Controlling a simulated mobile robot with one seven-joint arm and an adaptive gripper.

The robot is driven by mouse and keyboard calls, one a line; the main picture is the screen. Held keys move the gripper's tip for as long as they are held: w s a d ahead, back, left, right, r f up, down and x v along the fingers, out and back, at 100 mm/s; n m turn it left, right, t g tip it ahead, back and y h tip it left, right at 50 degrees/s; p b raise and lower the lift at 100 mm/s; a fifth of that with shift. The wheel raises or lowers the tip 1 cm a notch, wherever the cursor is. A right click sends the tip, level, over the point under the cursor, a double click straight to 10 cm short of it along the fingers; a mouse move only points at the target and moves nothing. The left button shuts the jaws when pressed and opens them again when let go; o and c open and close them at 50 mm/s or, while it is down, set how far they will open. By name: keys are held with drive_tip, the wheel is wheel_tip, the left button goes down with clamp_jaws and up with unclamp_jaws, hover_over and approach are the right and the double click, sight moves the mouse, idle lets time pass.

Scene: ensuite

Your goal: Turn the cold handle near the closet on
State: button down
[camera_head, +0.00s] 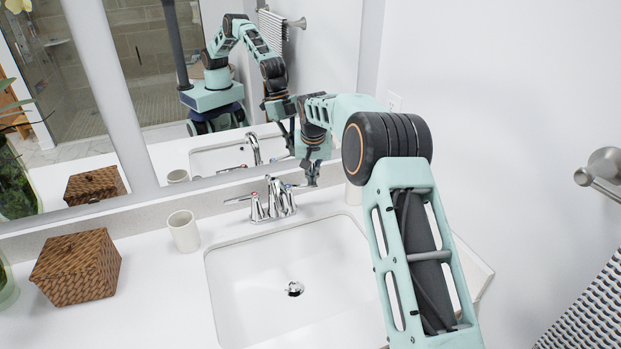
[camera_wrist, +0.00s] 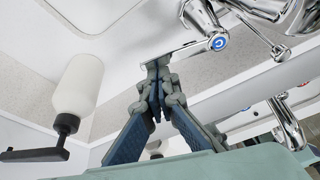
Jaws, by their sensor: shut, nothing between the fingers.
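The chrome faucet (camera_head: 272,201) stands behind the white sink basin (camera_head: 290,285). The cold handle is its right one in the head view (camera_head: 290,196). In the wrist view the cold handle's cap (camera_wrist: 218,42) carries a blue ring and a C, and its flat lever (camera_wrist: 180,53) reaches left to my fingertips. My gripper (camera_head: 312,182) points down at the lever's outer end. In the wrist view my gripper (camera_wrist: 156,82) is shut and empty, its tips at or just beside the lever; I cannot tell whether they touch. No water stream shows.
A white cup (camera_head: 184,231) and a brown woven box (camera_head: 77,265) stand left of the sink. A white pump bottle (camera_wrist: 78,88) stands near my gripper. A mirror (camera_head: 250,80) rises behind the counter. A towel bar (camera_head: 605,170) is on the right wall.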

drive_tip(key=s+m+b, duration=0.1)
drive_tip(key=s+m, duration=0.1)
drive_tip(key=s+m+h+b, duration=0.1)
drive_tip(key=s+m, duration=0.1)
drive_tip(key=shift+d+m+h+b, duration=0.1)
drive_tip(key=shift+m+h+b, duration=0.2)
drive_tip(key=shift+m+b, duration=0.1)
drive_tip(key=shift+s, duration=0.1)
idle(0.5)
